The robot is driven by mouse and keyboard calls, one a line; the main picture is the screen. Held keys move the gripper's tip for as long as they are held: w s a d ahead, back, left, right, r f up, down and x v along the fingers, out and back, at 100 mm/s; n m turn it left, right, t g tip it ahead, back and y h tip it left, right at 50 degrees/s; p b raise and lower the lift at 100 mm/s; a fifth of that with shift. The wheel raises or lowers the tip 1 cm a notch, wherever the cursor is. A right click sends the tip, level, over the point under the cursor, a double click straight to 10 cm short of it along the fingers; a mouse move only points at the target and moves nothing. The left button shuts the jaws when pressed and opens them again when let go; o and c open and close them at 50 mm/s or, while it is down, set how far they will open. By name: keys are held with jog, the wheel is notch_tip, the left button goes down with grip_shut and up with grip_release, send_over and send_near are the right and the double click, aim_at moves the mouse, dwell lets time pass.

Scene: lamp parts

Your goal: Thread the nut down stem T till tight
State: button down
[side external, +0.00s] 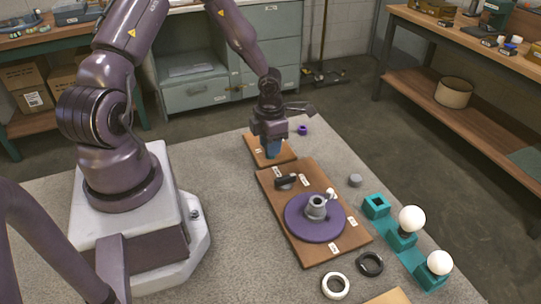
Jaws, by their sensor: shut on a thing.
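My gripper (271,146) points down over a small brown board (287,154) at the back of the table. It is shut on a blue part (271,153) that shows low between the fingers, just above or on that board. The gripper covers most of this part, so I cannot tell nut from stem there, nor how far any thread is engaged. The letters on the board labels are too small to read.
A larger brown board (322,251) in front carries a purple disc (296,225) with a grey hub (316,207) and a black clamp-like piece (285,182). White globes (412,218) on teal holders stand right. The table's left middle is clear.

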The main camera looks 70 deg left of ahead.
jog(key=c, duration=0.8)
grip_release()
jog(key=shift+s+f, duration=0.1)
jog(key=shift+s, duration=0.05)
